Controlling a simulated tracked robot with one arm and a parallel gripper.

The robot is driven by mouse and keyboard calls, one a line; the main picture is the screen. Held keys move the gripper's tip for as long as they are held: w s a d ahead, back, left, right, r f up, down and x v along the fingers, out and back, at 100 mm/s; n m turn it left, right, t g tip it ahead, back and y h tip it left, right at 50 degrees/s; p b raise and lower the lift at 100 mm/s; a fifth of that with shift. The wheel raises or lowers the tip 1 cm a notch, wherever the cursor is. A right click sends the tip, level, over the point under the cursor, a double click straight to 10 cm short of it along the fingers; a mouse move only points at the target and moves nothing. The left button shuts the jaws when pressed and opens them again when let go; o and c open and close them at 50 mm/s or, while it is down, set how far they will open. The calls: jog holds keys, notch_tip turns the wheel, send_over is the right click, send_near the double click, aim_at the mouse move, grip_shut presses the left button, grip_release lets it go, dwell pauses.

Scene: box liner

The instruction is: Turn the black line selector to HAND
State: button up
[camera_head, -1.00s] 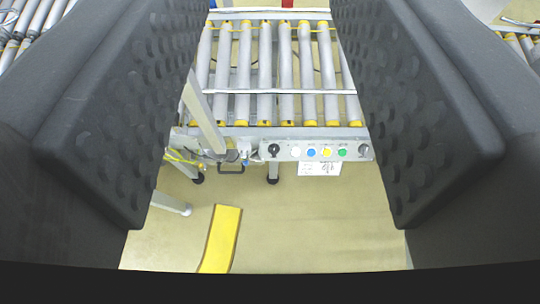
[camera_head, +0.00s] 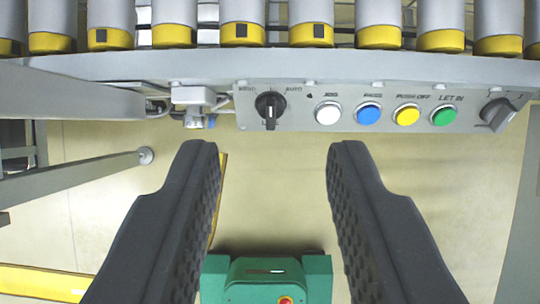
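The black line selector (camera_head: 270,107) is a round black knob with a light pointer line at the left end of the grey control panel (camera_head: 300,117). Its pointer line points down in the picture. A blurred label that looks like HAND is at its upper left and AUTO at its upper right. My gripper (camera_head: 272,150) is open and empty. Its two dark, ribbed fingers end below the panel in the picture, one on each side of the selector's line, apart from it.
White (camera_head: 328,113), blue (camera_head: 369,113), yellow (camera_head: 406,114) and green (camera_head: 444,115) buttons sit right of the selector. A grey knob (camera_head: 497,114) is at the panel's right end. Conveyor rollers (camera_head: 242,22) lie above. A grey post (camera_head: 75,180) stands at left.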

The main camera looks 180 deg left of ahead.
jog(key=g, duration=0.1)
send_near(271, 108)
jog(key=b+x, duration=0.2)
jog(key=x, duration=0.6)
jog(key=shift+w+f, duration=0.2)
jog(key=shift+f, duration=0.15)
jog(key=shift+c, duration=0.3)
